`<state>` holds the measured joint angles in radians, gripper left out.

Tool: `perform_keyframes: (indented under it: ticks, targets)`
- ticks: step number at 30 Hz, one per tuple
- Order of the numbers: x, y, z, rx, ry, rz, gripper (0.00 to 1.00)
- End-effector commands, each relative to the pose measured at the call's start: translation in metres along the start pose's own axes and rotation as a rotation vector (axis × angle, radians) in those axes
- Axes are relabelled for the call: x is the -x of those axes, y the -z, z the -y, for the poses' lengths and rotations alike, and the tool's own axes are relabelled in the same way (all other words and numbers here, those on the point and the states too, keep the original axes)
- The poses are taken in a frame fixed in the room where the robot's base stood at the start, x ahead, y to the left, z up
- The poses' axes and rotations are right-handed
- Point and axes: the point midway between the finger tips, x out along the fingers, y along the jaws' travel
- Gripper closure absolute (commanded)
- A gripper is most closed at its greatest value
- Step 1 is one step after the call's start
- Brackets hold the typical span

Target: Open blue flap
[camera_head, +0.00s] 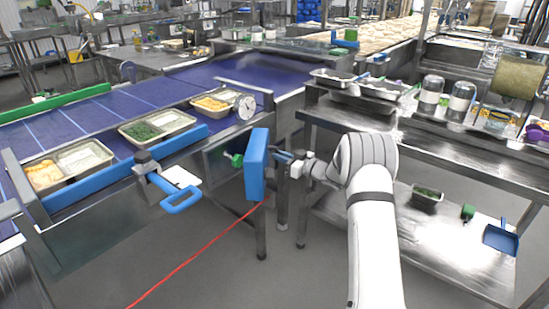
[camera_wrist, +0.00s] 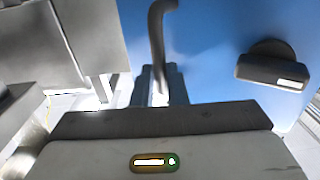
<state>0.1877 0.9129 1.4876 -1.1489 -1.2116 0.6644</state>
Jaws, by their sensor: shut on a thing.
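The blue flap (camera_head: 257,165) stands upright at the right end of the conveyor's near side, seen nearly edge-on in the head view. My gripper (camera_head: 283,158) is on the right side of it, reached in from the right. In the wrist view the flap (camera_wrist: 215,45) fills the upper right as a flat blue panel. A dark, curved handle (camera_wrist: 157,30) runs down to my gripper (camera_wrist: 160,78), which is shut on it. The exact grip on the handle is partly hidden by the fingers.
Behind the flap is a green knob (camera_head: 237,159). A blue-handled lever (camera_head: 180,200) sticks out left of it. Trays of food (camera_head: 157,131) lie on the blue conveyor (camera_head: 70,122). A steel table (camera_head: 440,150) stands to the right. A red cable (camera_head: 200,250) crosses the floor.

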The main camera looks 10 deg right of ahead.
Motion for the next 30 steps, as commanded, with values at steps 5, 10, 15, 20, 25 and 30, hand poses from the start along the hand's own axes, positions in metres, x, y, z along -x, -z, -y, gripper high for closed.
perform_keyframes:
  ticks: [5, 10, 15, 20, 25, 30]
  targets:
    - [-0.0018, 0.0005, -0.0007, 0.001, 0.011, 0.0, 1.0]
    - [-0.0028, 0.0011, -0.0006, 0.002, 0.016, -0.001, 1.0]
    - [-0.0039, 0.0019, -0.0001, 0.003, 0.018, -0.003, 1.0]
    - [-0.0046, 0.0026, 0.0003, 0.004, 0.019, -0.004, 1.0]
    - [-0.0045, 0.003, 0.0001, 0.004, 0.019, -0.004, 0.82]
    - [-0.0019, 0.0018, -0.0017, 0.003, 0.015, -0.002, 0.68]
